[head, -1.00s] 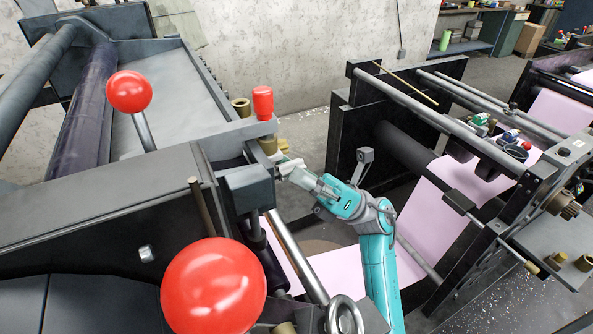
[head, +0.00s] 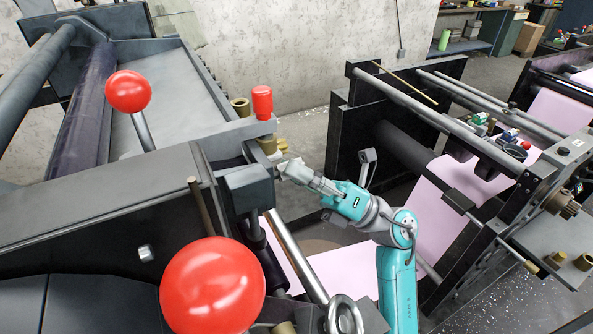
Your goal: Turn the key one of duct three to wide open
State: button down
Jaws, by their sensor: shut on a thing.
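My gripper (head: 282,166) is at the right end of the left machine's dark frame, just below the red-capped knob (head: 262,102). It is shut on a small part there, seemingly a key, which the fingers mostly hide. Brass fittings (head: 268,145) show right above the fingertips. No number on a duct or key is readable, so I cannot tell which key this is or how far it is turned. My teal arm reaches in from the lower right.
A large red ball knob (head: 213,286) and a smaller red ball lever (head: 129,92) stand on the left machine. A pink paper web (head: 440,210) runs through the right machine's dark frame (head: 350,130). A steel bar (head: 296,256) slopes below my gripper.

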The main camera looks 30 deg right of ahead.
jog(key=shift+m+t+h, duration=0.5)
jog(key=shift+m+h, duration=0.4)
jog(key=shift+m, duration=0.4)
jog(key=c, duration=0.9)
grip_release()
jog(key=shift+o, duration=0.2)
jog(key=v, duration=1.2)
jog(key=shift+s+r, duration=0.1)
